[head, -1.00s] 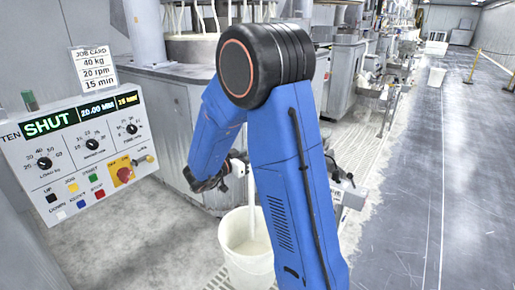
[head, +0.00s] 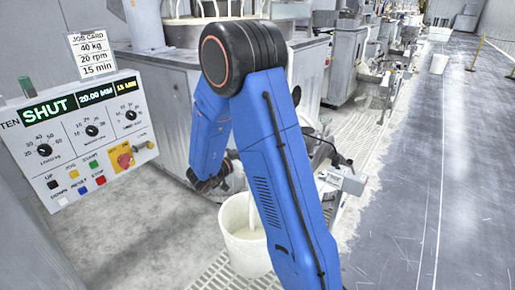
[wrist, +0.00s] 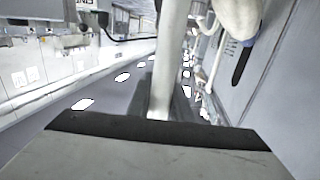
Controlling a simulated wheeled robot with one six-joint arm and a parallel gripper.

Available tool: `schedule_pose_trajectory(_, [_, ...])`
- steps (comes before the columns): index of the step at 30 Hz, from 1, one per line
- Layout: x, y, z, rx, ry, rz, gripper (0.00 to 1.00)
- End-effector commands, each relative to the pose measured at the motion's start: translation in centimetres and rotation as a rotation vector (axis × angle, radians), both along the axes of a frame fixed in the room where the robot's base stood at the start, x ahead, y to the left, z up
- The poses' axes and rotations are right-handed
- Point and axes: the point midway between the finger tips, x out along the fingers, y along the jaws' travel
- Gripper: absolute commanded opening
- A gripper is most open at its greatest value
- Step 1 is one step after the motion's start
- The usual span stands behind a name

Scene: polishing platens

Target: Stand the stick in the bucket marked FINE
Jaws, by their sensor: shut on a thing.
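A pale stick (wrist: 165,60) rises between the jaws of my gripper (wrist: 160,115) in the wrist view, and the jaws are shut on it. In the head view, part of the stick (head: 252,208) shows over a white bucket (head: 245,246) with pale contents. My blue arm covers the right part of this bucket and most of the gripper. I cannot tell whether the stick's lower end is inside the bucket or only above it. No marking is readable on the bucket's visible side.
A control panel (head: 80,140) reading SHUT stands at left, under a job card (head: 92,53). Polishing machines (head: 180,105) stand behind the bucket. A pale grating (head: 222,272) lies around it. The grey aisle (head: 440,160) at right is mostly open.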

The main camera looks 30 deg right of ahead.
Motion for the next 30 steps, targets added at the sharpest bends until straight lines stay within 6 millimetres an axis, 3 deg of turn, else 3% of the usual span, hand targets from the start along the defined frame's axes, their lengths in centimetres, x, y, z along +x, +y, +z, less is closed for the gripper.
schedule_pose_trajectory(30, [0.0,0.0,-5.9,0.000,0.000,0.000,0.00])
